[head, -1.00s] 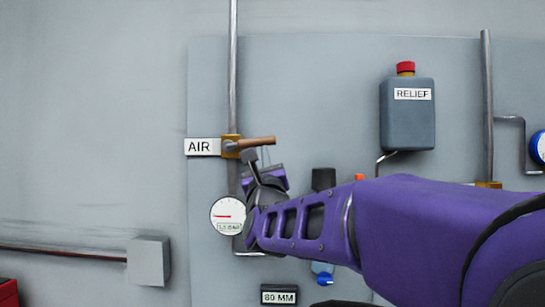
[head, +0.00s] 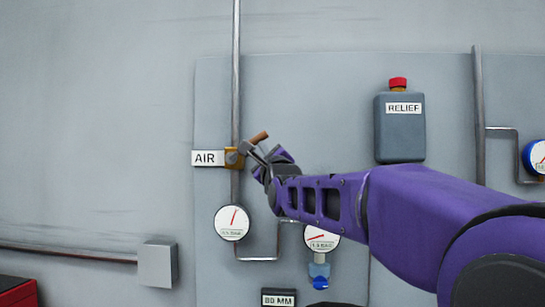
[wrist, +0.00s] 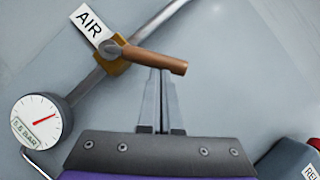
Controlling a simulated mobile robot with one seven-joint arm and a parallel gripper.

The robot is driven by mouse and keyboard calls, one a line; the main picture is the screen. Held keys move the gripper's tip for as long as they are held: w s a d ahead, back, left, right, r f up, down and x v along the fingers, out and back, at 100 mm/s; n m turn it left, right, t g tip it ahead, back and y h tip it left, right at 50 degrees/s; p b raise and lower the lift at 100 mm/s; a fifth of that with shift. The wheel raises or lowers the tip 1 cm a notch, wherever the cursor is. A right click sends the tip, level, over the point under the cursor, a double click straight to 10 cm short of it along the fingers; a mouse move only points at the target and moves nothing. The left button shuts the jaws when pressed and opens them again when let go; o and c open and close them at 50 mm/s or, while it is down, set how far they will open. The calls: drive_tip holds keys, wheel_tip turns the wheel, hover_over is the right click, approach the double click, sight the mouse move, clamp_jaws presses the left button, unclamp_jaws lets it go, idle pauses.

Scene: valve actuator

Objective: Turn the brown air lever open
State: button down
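The brown air lever (head: 258,138) sticks out from a brass valve (head: 234,157) beside the AIR label (head: 208,158). In the head view it slants up to the right. In the wrist view the lever (wrist: 152,58) crosses above my gripper's fingertips. My gripper (head: 256,154) is at the lever's lower side. In the wrist view my gripper (wrist: 161,74) has its fingers together, with nothing seen between them. The tips meet the lever's underside near its free end; whether they press on it is hard to tell.
A round gauge (head: 231,222) hangs below the valve, its needle pointing nearly up. A second gauge (head: 322,238) and a blue-knobbed part (head: 320,275) sit below my arm. The grey RELIEF tank (head: 400,135) is to the right. The wall left of the valve is mostly clear.

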drive_tip(key=shift+a+r+n+g+y+p, duration=0.25)
drive_tip(key=shift+r+n+g+y+p, duration=0.3)
drive_tip(key=shift+r+n, duration=0.55)
drive_tip(key=a+r+n+g+p, duration=0.1)
drive_tip(key=a+r+n+p, duration=0.2)
drive_tip(key=p, duration=0.4)
drive_tip(key=shift+a+r+n, duration=0.3)
drive_tip(key=shift+a+r, duration=0.25)
drive_tip(key=shift+a, duration=0.3)
drive_tip(key=shift+w, duration=0.15)
drive_tip(key=shift+f+g, duration=0.1)
drive_tip(key=shift+g, duration=0.15)
